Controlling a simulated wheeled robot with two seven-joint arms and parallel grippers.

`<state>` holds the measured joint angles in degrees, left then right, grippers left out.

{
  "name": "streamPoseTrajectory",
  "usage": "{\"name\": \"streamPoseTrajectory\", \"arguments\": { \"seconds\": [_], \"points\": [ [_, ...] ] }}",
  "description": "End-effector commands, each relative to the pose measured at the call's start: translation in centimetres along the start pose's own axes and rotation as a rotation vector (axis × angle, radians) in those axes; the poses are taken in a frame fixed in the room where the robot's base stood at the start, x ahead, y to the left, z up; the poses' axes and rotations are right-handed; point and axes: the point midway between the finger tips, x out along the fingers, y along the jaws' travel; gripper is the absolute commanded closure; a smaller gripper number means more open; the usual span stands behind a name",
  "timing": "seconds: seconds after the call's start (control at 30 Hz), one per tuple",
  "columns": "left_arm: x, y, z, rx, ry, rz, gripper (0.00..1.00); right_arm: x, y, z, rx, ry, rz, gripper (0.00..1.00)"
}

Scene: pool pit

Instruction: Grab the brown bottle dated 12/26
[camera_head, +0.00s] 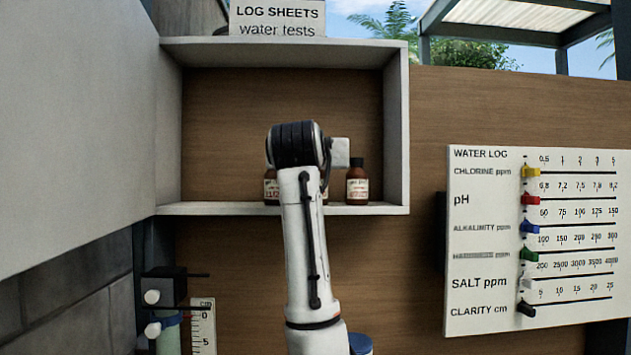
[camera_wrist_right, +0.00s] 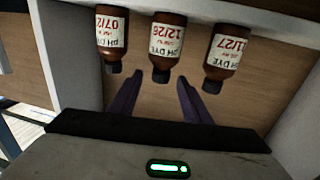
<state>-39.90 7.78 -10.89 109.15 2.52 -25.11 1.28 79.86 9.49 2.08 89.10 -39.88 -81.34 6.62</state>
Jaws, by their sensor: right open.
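Three brown bottles with white labels stand in a row on the shelf. In the right wrist view, which is upside down, the middle bottle (camera_wrist_right: 167,45) reads 12/26. The bottle at right (camera_wrist_right: 228,52) reads 11/27. The bottle at left (camera_wrist_right: 111,35) starts with 07/2, its last digit cut off. My right gripper (camera_wrist_right: 158,84) is open and empty, its fingers pointing toward the middle bottle with a fingertip to either side of its dark cap. In the head view my arm mostly hides the 12/26 bottle; the 11/27 bottle (camera_head: 271,190) and the 07/2 bottle (camera_head: 357,183) flank it.
The open shelf box (camera_head: 398,120) has side walls, a top board and a bottom board around the bottles. A log sheets sign (camera_head: 278,18) stands on top. A white water log board (camera_head: 480,240) with coloured sliders hangs at right. A grey panel (camera_head: 75,120) fills the left.

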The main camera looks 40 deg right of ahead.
Motion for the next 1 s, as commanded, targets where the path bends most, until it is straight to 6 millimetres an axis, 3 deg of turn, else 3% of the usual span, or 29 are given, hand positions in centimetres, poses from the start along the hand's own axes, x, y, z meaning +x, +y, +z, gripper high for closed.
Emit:
{"name": "streamPoseTrajectory", "arguments": {
  "seconds": [0.2,0.5,0.53,0.8,1.0],
  "points": [
    [-1.1,0.1,-1.3,0.0,0.005,0.0,0.74,3.2,-0.2,-0.1,-0.001,-0.002,0.002,0.56],
    [-0.8,0.0,-2.4,0.003,0.026,0.0,0.74,3.8,-0.2,0.1,0.001,0.0,0.001,0.56],
    [-0.8,0.0,-2.4,0.003,0.026,0.0,0.74,3.8,-0.2,0.1,0.001,0.0,0.001,0.58],
    [-0.9,0.1,-2.3,0.003,0.024,0.0,0.74,3.8,-0.2,0.1,0.001,0.0,0.0,1.0],
    [-1.0,0.1,-2.0,0.002,0.018,0.0,0.74,3.8,-0.2,0.0,0.001,0.001,0.0,1.0]
  ]
}}
